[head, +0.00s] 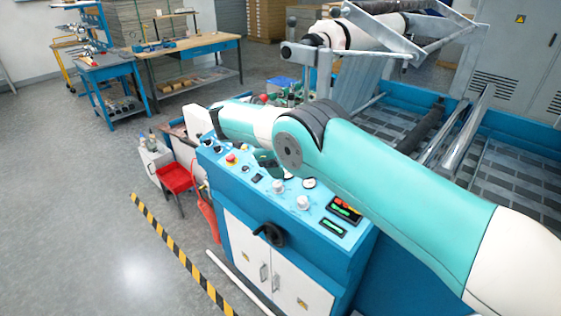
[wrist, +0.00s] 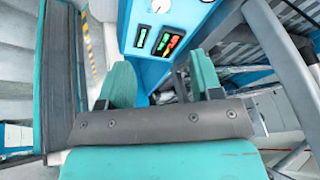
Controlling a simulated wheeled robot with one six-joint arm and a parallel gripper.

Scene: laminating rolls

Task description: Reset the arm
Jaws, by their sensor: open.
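My arm (head: 390,200) reaches in from the right in the head view, its teal and white links bent above the blue control cabinet (head: 285,210). I cannot make out my gripper clearly in the head view. In the wrist view my gripper (wrist: 160,72) shows two teal fingers spread apart beyond a dark grey bar. The gap between them is empty. Behind the fingers is the cabinet's blue panel with lit displays (wrist: 167,42). No object is held.
The laminating machine's rollers (head: 375,32) and metal frame stand behind and right of my arm. A red stool (head: 175,177) is left of the cabinet. Workbenches (head: 185,52) stand at the back left. A yellow-black floor stripe (head: 180,250) borders open grey floor.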

